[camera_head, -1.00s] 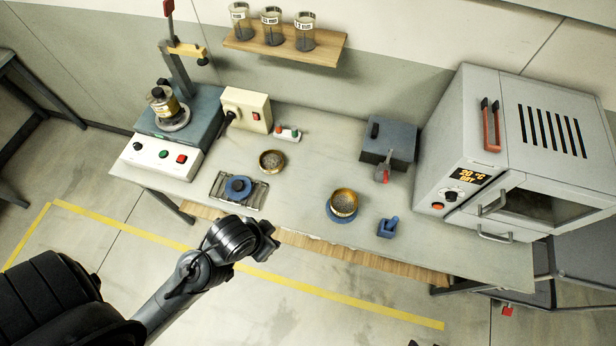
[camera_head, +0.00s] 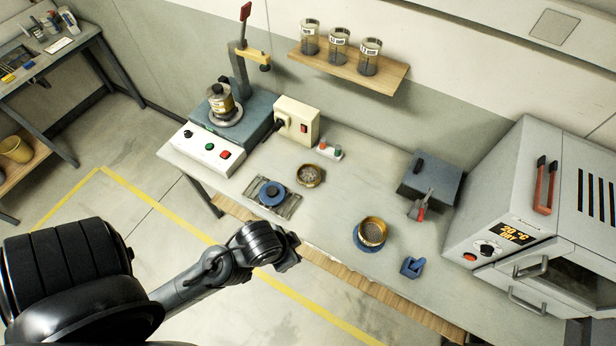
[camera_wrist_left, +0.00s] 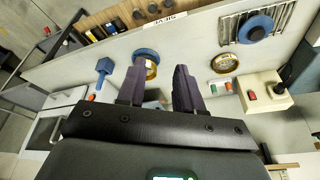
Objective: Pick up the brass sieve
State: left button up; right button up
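One round brass sieve (camera_head: 373,232) with a grey mesh-like inside sits on a blue round base (camera_head: 362,243) near the table's front edge. A second, lower brass dish or sieve (camera_head: 311,175) lies on the table further back and left. Both show in the left wrist view: the one on blue (camera_wrist_left: 151,70), partly hidden by a finger, and the other (camera_wrist_left: 225,63) right of the fingers. My left gripper (camera_head: 293,252) is at the front edge, left of the sieve on the blue base and apart from both. Its fingers (camera_wrist_left: 160,72) are open and empty. My right gripper is out of view.
The press (camera_head: 232,110) and the oven (camera_head: 520,230) flank the table. The middle is clear.

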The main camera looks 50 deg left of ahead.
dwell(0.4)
pick_arm(q)
jog(key=shift+d, duration=0.1)
jog(key=c, duration=0.4)
